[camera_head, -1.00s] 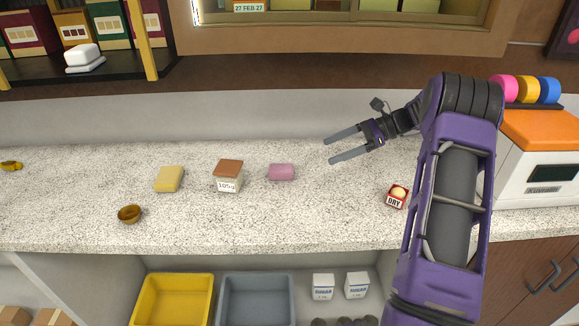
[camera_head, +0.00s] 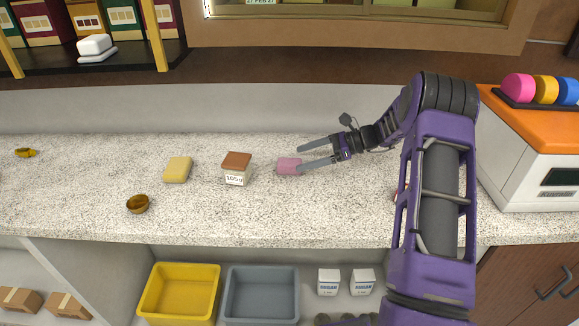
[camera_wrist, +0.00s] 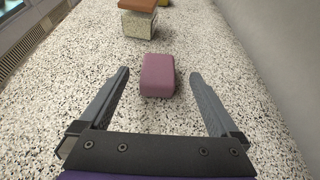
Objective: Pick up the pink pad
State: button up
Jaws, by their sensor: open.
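The pink pad (camera_head: 288,166) is a small soft-edged block lying flat on the speckled counter. In the wrist view the pink pad (camera_wrist: 158,76) sits centred ahead, just beyond and between the two fingertip lines. My gripper (camera_head: 300,160) is open and empty, at the pad's right side, its fingers pointing left. In the wrist view my gripper (camera_wrist: 159,74) has a finger on either side of the pad, with clear gaps to both. In the head view one fingertip overlaps the pad's edge; I cannot tell the height between them.
A box with a brown lid and a number label (camera_head: 236,169) stands left of the pad. A white and orange machine (camera_head: 530,150) stands at the right. The back wall (camera_wrist: 262,60) runs along the counter.

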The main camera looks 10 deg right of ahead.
aim_at(291, 162)
jog(key=shift+x, duration=2.7)
jog(key=shift+s+f, duration=0.1)
jog(key=shift+s, duration=0.05)
jog(key=c, duration=1.4)
